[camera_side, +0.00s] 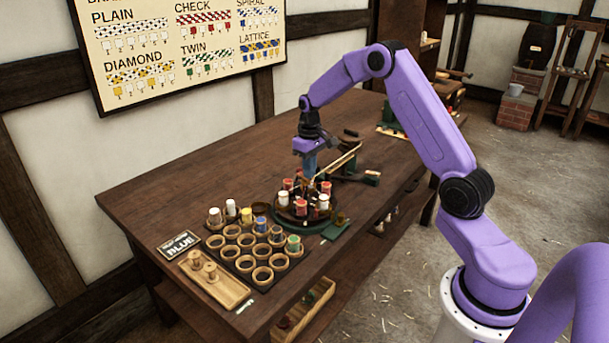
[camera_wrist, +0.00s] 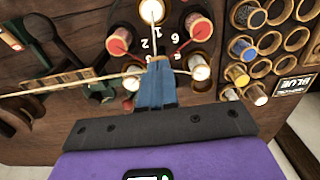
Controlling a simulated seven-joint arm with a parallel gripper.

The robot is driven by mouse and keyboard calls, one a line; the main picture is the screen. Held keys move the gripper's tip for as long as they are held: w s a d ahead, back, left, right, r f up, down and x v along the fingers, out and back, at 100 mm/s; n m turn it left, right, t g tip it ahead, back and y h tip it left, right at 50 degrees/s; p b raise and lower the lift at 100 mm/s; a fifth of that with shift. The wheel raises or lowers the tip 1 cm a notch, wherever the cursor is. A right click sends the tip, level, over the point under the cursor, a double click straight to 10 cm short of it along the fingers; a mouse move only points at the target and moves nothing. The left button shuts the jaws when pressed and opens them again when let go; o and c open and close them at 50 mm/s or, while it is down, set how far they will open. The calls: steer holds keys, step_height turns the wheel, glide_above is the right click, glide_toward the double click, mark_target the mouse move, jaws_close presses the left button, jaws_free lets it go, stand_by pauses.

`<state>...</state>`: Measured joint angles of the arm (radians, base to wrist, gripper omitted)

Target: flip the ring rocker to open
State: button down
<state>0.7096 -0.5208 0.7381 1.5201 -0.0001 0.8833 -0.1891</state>
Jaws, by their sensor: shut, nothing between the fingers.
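The round bobbin ring (camera_side: 278,222) sits on a dark base on the bench, with several red and white bobbins standing around it. In the wrist view the ring (camera_wrist: 160,35) lies just beyond my fingertips, and numbers show on its face. I cannot pick out the ring rocker for certain. A flat green piece (camera_side: 336,230) juts from the ring's front right edge, too small to read as open or shut. My gripper (camera_side: 309,172) points down above the ring's back side. Its blue fingers (camera_wrist: 158,64) are together and empty, and hide part of the ring.
A bobbin rack (camera_side: 229,262) with several cups stands left of the ring, near a BLUE sign (camera_side: 180,245). A rope (camera_wrist: 60,86) stretches from the ring toward dark green-and-black hardware (camera_wrist: 85,65). The bench's back left (camera_side: 200,180) is clear.

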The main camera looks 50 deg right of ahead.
steer(key=shift+f, duration=0.1)
step_height(320, 180, up, 8)
stand_by(1.1)
